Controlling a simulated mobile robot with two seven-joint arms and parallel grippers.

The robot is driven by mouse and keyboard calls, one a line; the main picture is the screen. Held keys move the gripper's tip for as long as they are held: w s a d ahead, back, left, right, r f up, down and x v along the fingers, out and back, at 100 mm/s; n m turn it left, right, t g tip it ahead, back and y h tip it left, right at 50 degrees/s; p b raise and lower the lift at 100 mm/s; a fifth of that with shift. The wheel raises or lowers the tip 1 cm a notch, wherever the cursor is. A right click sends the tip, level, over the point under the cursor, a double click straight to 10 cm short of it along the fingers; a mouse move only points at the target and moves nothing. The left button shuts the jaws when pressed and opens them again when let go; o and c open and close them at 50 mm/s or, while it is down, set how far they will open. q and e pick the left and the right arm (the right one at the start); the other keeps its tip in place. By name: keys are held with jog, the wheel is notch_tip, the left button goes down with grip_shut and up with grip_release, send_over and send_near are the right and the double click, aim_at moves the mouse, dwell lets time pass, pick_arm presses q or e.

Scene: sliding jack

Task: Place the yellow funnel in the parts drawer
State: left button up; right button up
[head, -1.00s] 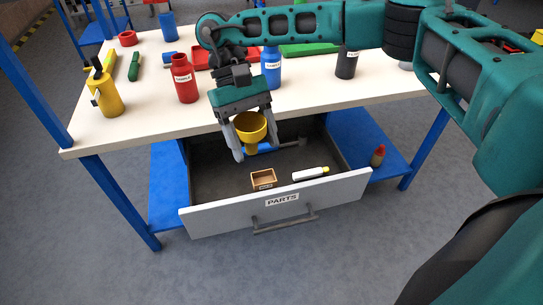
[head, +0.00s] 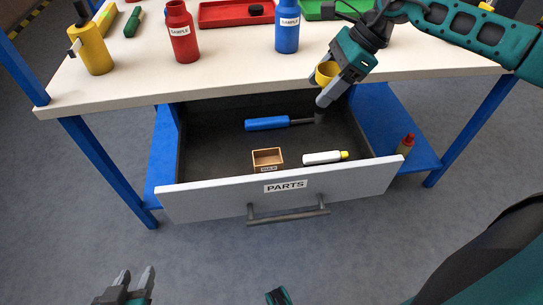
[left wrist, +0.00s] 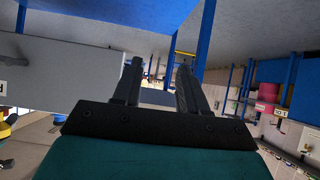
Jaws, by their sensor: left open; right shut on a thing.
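The yellow funnel (head: 325,73) is between the fingers of my right gripper (head: 326,86), which is shut on it. It is held by the table's front edge, at the back right of the open parts drawer (head: 225,198). Part of the funnel is hidden by the fingers. The drawer has a grey front labelled PARTS and a dark floor. My left gripper (head: 134,276) is open and empty at the bottom left of the head view, in front of the drawer. Its fingers also show apart in the left wrist view (left wrist: 160,75).
The drawer holds a blue-handled tool (head: 267,123), a small wooden box (head: 267,158) and a white tube with a yellow cap (head: 322,157). Its left floor is clear. Red (head: 182,35) and blue (head: 287,30) bottles stand on the tabletop (head: 230,68). A bottle (head: 406,144) stands on the right blue shelf.

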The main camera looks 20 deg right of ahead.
jog(key=d+m+t+h+b, duration=0.3)
jog(key=d+m, duration=0.4)
jog(key=m+b, duration=0.1)
jog(key=b, duration=0.3)
send_over(326, 140)
jog(key=s+d, duration=0.1)
jog(key=s, duration=0.1)
notch_tip(326, 140, down, 12)
jog(key=shift+s+d+f+t, duration=0.15)
jog(key=shift+f+t, duration=0.15)
jog(key=shift+f, duration=0.3)
notch_tip(326, 140, down, 6)
jog(key=shift+r+b, duration=0.2)
jog(key=shift+b, duration=0.85)
pick_arm(q)
notch_tip(326, 140, down, 5)
jog(key=w+d+h, duration=0.1)
jog(key=d, duration=0.1)
jog(key=shift+w+d+f, duration=0.2)
jog(key=shift+d, duration=0.05)
pick_arm(e)
jog(key=o, duration=0.7)
jog(key=shift+f, duration=0.1)
jog(key=shift+o, duration=0.2)
